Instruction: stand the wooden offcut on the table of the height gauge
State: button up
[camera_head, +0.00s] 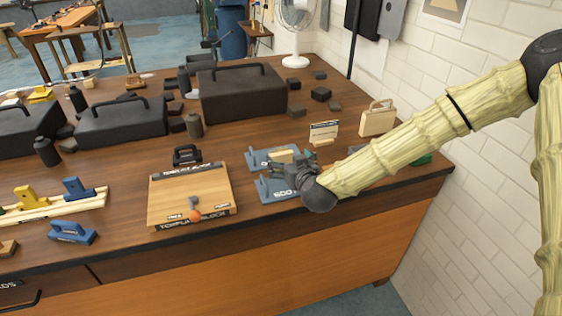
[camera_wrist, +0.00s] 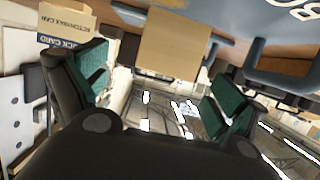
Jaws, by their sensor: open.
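My gripper (camera_head: 290,170) is low over the right part of the bench, among blue fixtures. In the wrist view its two green-padded fingers (camera_wrist: 158,90) are apart, with nothing held between them. A plain tan wooden block, seemingly the offcut (camera_wrist: 175,43), shows just beyond the fingertips, between them and apart from both. A blue fixture with white lettering (camera_wrist: 255,15), which may be the height gauge, lies beside and behind the block. In the head view a blue base marked "600" (camera_head: 270,190) is partly hidden by my gripper. I cannot tell whether the block rests on the blue fixture.
A wooden template block (camera_head: 165,205) with an orange ball lies left of my gripper. A small sign (camera_head: 323,132) and a cream case (camera_head: 377,118) stand behind it. A large dark toolbox (camera_head: 243,93) is farther back.

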aim_at(282, 156)
jog(key=shift+a+r, duration=0.1)
jog(key=shift+a, duration=0.15)
jog(key=shift+w+a+p, duration=0.2)
jog(key=shift+w+p, duration=0.1)
jog(key=shift+p, duration=0.1)
jog(key=shift+p+x, duration=0.7)
jog(key=shift+x, duration=1.45)
jog(key=shift+s+a, duration=0.1)
jog(key=shift+c, duration=0.4)
jog(key=c, duration=1.1)
jog(key=shift+c, duration=0.2)
